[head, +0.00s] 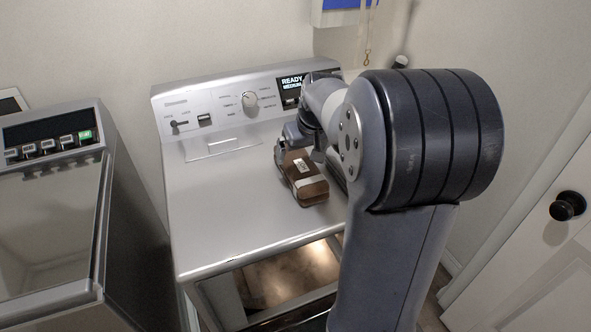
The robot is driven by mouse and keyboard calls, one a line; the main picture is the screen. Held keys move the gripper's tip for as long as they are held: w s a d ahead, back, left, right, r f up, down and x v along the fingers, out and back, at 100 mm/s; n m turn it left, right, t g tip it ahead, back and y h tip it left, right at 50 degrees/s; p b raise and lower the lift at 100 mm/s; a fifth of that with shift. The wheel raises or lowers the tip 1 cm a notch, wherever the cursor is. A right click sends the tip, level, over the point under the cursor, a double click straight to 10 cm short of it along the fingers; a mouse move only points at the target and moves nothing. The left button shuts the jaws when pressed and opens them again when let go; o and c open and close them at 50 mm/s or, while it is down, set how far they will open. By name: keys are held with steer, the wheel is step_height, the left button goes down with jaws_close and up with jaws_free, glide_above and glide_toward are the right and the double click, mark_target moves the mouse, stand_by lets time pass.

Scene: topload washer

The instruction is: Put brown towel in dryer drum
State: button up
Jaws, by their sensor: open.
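The brown towel (311,191) is a folded bundle with a pale band and a label, on or just over the dryer's top, right of its middle. My gripper (297,150) is open at the towel's far end, its fingers close around or beside that end. My own arm partly hides the fingers, so contact is unclear. The dryer (215,205) is silver-grey, with a knob and a lit display on its rear panel. Below its front edge is a framed, lit brownish area (290,275); I cannot tell whether this is the drum or an open door.
A washer (50,220) with a closed lid stands to the left, a narrow gap from the dryer. A white door (545,265) with a black knob is at the right. The left part of the dryer's top is clear. My arm covers the dryer's right side.

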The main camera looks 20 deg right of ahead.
mark_target(300, 163)
steer(key=shift+s+a+p+x, duration=0.1)
steer(key=shift+s+p+x, duration=0.05)
steer(key=shift+x, duration=1.6)
steer(key=shift+s+a+p+x, duration=0.1)
steer(key=shift+s+p+x, duration=0.05)
steer(key=shift+x, duration=1.6)
steer(key=shift+f, duration=0.1)
steer(key=shift+c, duration=0.4)
steer(key=c, duration=1.2)
steer(key=shift+c, duration=0.2)
